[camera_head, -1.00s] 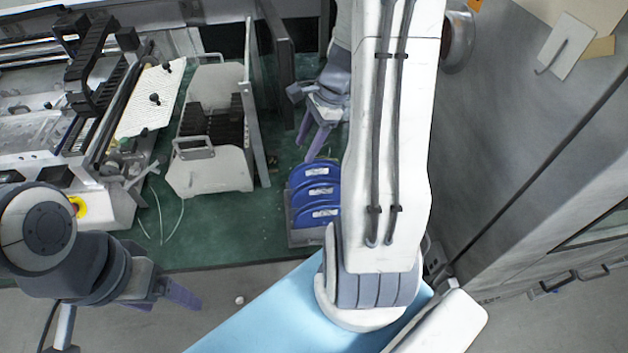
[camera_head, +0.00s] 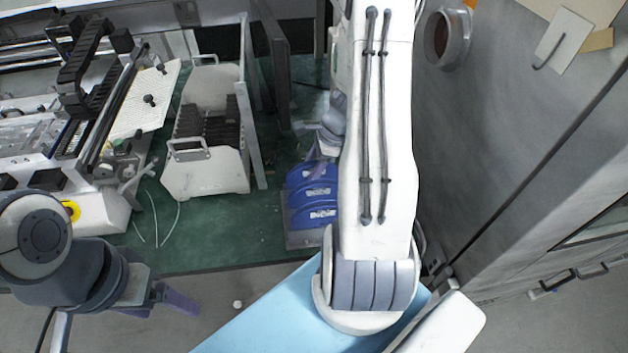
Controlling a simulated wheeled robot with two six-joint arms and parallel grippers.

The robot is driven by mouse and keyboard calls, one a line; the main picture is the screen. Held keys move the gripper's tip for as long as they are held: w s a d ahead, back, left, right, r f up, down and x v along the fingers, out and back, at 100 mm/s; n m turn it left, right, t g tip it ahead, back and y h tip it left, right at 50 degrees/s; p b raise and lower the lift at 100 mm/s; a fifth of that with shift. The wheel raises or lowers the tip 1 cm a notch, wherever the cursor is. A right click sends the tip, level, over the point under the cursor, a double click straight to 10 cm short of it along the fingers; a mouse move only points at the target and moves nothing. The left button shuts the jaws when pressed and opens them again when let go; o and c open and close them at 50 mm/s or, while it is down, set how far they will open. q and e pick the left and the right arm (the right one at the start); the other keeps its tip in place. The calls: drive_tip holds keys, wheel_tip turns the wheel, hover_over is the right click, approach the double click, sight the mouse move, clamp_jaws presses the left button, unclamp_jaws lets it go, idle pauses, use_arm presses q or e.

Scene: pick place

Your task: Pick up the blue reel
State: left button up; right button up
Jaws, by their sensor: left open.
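Several blue reels (camera_head: 312,191) with white labels stand in a row in a grey rack on the green surface, partly covered on their right by my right arm. My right gripper (camera_head: 312,160) is just above the far end of the row. It is blurred and partly hidden behind the arm, so its opening and any contact with a reel cannot be made out. My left gripper (camera_head: 165,302) is open and empty at the lower left, over the floor and well away from the reels.
A white holder with black slots (camera_head: 205,172) stands left of the reels, with an upright metal plate (camera_head: 250,135) between them. Machinery (camera_head: 60,150) fills the left. A grey cabinet (camera_head: 510,170) stands at the right. Green surface is free in front of the holder.

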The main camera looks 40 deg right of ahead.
drive_tip(key=shift+a+f, duration=0.1)
drive_tip(key=shift+f, duration=0.2)
clamp_jaws()
